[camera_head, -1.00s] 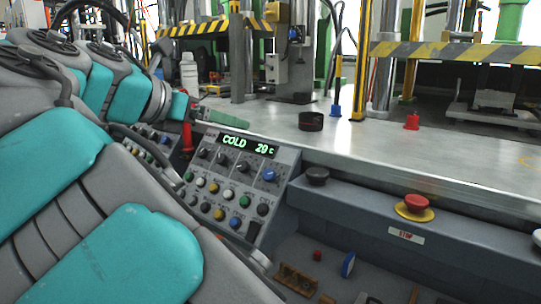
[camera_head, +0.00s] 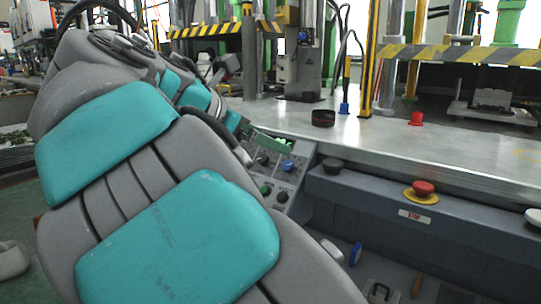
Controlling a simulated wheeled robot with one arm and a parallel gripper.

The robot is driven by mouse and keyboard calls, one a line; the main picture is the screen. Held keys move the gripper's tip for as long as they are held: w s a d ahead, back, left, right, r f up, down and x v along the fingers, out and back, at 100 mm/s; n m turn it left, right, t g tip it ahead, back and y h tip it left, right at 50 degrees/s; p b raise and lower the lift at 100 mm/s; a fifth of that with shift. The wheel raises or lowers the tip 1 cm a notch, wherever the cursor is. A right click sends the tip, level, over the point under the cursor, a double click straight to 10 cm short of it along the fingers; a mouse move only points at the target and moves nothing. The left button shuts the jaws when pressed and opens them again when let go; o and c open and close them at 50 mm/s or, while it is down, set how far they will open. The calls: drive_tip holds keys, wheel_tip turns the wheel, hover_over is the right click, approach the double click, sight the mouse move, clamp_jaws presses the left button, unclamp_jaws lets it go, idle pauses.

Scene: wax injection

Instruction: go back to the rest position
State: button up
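My own arm, grey with teal covers, fills the left and lower left of the head view. My gripper is hidden behind the arm links, so its fingers do not show. Behind the arm stands the control panel (camera_head: 283,181) with knobs and buttons. Most of it, including its display, is covered by my arm. A blue knob (camera_head: 288,165) and a few other knobs show at its right side.
A red stop button (camera_head: 423,188) sits on the front ledge. Striped press frames (camera_head: 470,54) stand behind. Green floor (camera_head: 50,270) shows at left.

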drive_tip(key=s+d+f+m+g+y+p, duration=0.1)
drive_tip(key=s+d+f+m+g, duration=0.2)
drive_tip(key=s+d+f+m, duration=0.45)
drive_tip(key=s+d+f+m+g+y+p, duration=0.15)
drive_tip(key=s+d+f+m+g, duration=0.3)
drive_tip(key=d+f, duration=0.55)
drive_tip(key=s+f+m+g+y, duration=0.1)
drive_tip(key=s+f+m+y, duration=0.2)
drive_tip(key=s+f+m, duration=0.3)
drive_tip(key=s+f+m+g+y, duration=0.2)
drive_tip(key=s+f+m, duration=0.4)
drive_tip(key=s, duration=0.8)
wheel_tip(320, 180, down, 2)
drive_tip(key=shift+a+y+p, duration=0.3)
drive_tip(key=shift+a+y, duration=0.05)
drive_tip(key=shift+y, duration=0.1)
